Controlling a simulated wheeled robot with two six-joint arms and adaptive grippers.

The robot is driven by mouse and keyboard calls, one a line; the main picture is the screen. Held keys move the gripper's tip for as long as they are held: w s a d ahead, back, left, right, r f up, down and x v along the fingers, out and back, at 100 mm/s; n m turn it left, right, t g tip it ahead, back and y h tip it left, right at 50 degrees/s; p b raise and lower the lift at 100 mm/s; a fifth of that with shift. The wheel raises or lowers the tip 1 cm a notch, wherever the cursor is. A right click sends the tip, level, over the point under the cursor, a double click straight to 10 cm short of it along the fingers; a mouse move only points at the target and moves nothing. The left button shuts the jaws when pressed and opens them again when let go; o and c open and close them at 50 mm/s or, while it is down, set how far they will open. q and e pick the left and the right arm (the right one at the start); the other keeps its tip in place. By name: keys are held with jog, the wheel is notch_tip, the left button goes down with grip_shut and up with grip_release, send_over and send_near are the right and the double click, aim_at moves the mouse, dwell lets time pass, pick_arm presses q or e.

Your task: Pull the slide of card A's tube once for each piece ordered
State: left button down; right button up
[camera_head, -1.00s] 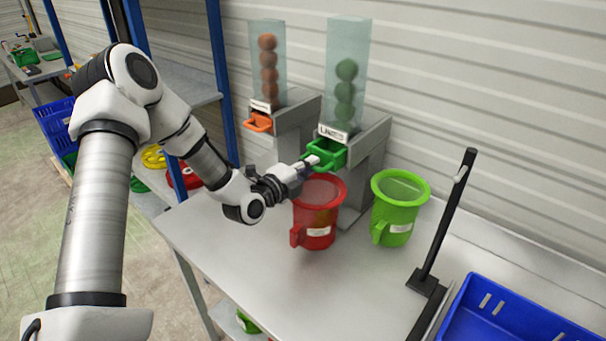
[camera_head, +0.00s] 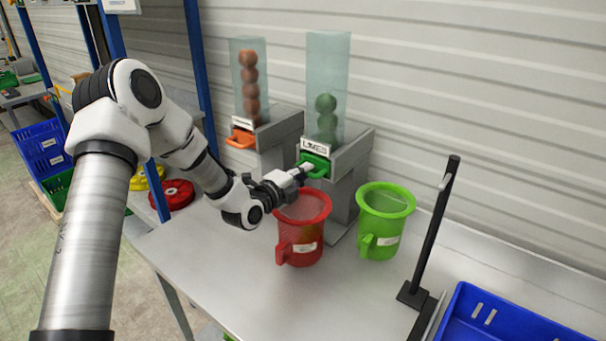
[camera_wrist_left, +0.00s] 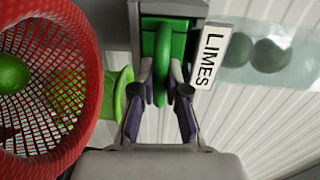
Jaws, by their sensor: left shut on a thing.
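The clear limes tube (camera_head: 327,70) holds green limes (camera_head: 326,103) above a grey stand with a sign reading LIMES (camera_head: 314,146). Its green slide (camera_head: 316,165) sits mostly inside the stand, with its handle sticking out. My left gripper (camera_head: 304,172) is shut on that handle; the left wrist view shows the fingers (camera_wrist_left: 163,90) on both sides of the green handle (camera_wrist_left: 162,60). A red mesh bucket (camera_head: 302,207) stands below the slide; a lime (camera_wrist_left: 10,73) shows inside it in the left wrist view. No order card is readable. My right gripper is not in view.
A second tube (camera_head: 250,80) with brownish-orange balls and an orange slide (camera_head: 241,138) stands to the left. A green bucket (camera_head: 386,222) stands right of the red one. A black stand (camera_head: 430,235) and blue crate (camera_head: 500,320) are farther right. The front table is clear.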

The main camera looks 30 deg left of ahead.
pick_arm(q)
jog(key=shift+s+d+f, duration=0.1)
jog(key=shift+f, duration=0.2)
jog(key=shift+s+p, duration=1.65)
jog(key=shift+s, duration=1.15)
jog(key=p, duration=0.3)
send_over(281, 220)
jog(key=s, duration=0.1)
jog(key=shift+s, duration=0.1)
jog(key=shift+w+f+b, duration=0.1)
jog(key=shift+w+b, duration=0.2)
jog(key=shift+w, duration=0.3)
jog(key=shift+w+d+b, duration=0.2)
jog(key=shift+w+b, duration=1.05)
jog(key=shift+w, duration=1.1)
jog(key=shift+w+d+b, duration=0.15)
jog(key=shift+w+b, duration=1.05)
jog(key=shift+w, duration=1.15)
jog(key=shift+s, duration=0.1)
